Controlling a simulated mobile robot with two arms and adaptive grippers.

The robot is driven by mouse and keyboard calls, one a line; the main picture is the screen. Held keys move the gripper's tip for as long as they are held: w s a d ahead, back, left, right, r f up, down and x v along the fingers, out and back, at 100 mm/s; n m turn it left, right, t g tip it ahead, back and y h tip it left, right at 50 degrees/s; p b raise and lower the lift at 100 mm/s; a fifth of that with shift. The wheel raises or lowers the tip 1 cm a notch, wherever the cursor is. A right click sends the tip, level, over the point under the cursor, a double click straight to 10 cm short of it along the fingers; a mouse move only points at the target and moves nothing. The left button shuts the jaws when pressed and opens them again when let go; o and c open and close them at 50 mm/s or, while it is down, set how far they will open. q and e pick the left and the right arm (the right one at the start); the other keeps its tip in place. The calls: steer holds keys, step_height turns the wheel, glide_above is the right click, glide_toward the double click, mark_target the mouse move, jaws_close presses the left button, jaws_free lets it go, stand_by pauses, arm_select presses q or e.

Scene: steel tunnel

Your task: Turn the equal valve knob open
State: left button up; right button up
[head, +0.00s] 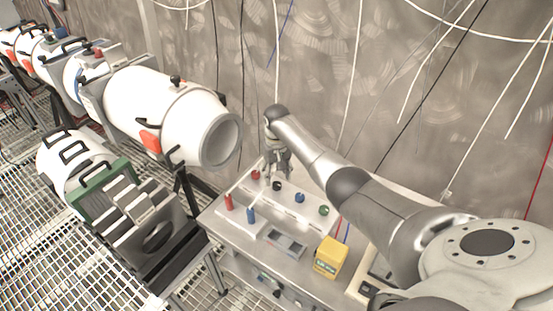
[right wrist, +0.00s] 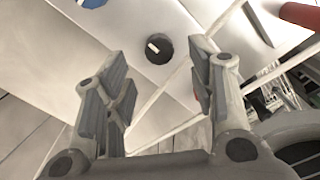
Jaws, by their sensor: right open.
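A row of small knobs stands on the panel (head: 287,212) in the head view: red (head: 255,174), black (head: 277,186), blue (head: 299,197) and green (head: 323,210). Any labels are too small to read, so I cannot tell which is the equal valve knob. My right gripper (head: 277,168) is open over the far end of this row, beside the red and black knobs. In the right wrist view the black knob (right wrist: 159,49), with a white mark on it, shows beyond the gap between the open fingers (right wrist: 158,62). Nothing is held. My left gripper is not in view.
A red post (head: 228,202) and a blue post (head: 251,214) stand at the panel's left. A grey device (head: 283,243) and a yellow box (head: 330,256) sit in front. A large white cylinder (head: 165,105) is at the left; the wall (head: 330,80) is close behind.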

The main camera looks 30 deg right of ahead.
mark_target(276, 184)
step_height(276, 184, up, 8)
steer(key=shift+f, duration=0.15)
stand_by(0.6)
